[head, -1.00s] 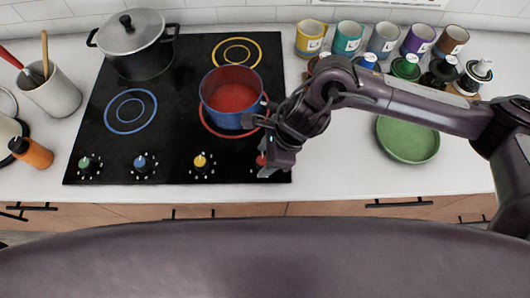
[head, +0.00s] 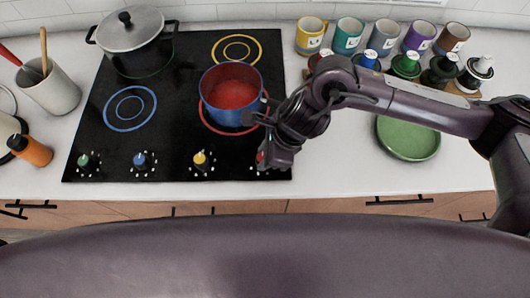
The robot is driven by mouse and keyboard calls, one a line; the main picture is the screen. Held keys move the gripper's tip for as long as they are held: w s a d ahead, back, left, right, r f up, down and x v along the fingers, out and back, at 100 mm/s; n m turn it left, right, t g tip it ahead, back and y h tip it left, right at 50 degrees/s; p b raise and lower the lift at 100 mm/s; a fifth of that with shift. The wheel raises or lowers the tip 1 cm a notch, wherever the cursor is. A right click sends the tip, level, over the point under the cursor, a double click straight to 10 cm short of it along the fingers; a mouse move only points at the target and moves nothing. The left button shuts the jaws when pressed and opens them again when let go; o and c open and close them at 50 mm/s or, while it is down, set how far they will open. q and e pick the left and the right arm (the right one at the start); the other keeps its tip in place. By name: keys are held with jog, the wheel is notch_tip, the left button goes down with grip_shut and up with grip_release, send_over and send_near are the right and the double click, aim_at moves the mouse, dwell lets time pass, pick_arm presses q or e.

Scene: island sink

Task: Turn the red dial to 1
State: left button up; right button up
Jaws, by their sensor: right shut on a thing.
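The red dial (head: 260,158) is at the right end of the row of dials along the front of the black cooktop (head: 180,130). Only a small part of it shows; my right gripper (head: 263,164) covers the rest. The right gripper reaches down from the right and is shut on the red dial. The dial's pointer and its number marks are mostly hidden, so I cannot read its setting. My left gripper is not in view.
A blue pot with red inside (head: 231,95) stands on the red ring close to my right wrist. Yellow (head: 200,160), blue (head: 140,161) and green (head: 84,161) dials are to the left. A lidded pot (head: 132,42), several mugs and a green plate (head: 407,139) stand around.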

jog(key=shift+m+t+b, duration=0.4)
jog(key=shift+m+b, duration=0.1)
jog(key=shift+m, duration=0.5)
jog(key=shift+a+m+t, duration=0.1)
jog(key=shift+m+t, duration=0.2)
jog(key=shift+m, duration=0.5)
jog(key=shift+s+r+m+t+h, duration=0.1)
jog(key=shift+m+t+h, duration=0.4)
jog(key=shift+m, duration=1.1)
jog(key=o, duration=1)
jog(key=shift+c, duration=0.2)
jog(key=p+v, duration=0.1)
jog(key=v, duration=0.6)
jog(key=shift+s+r, duration=0.15)
jog(key=shift+r, duration=0.15)
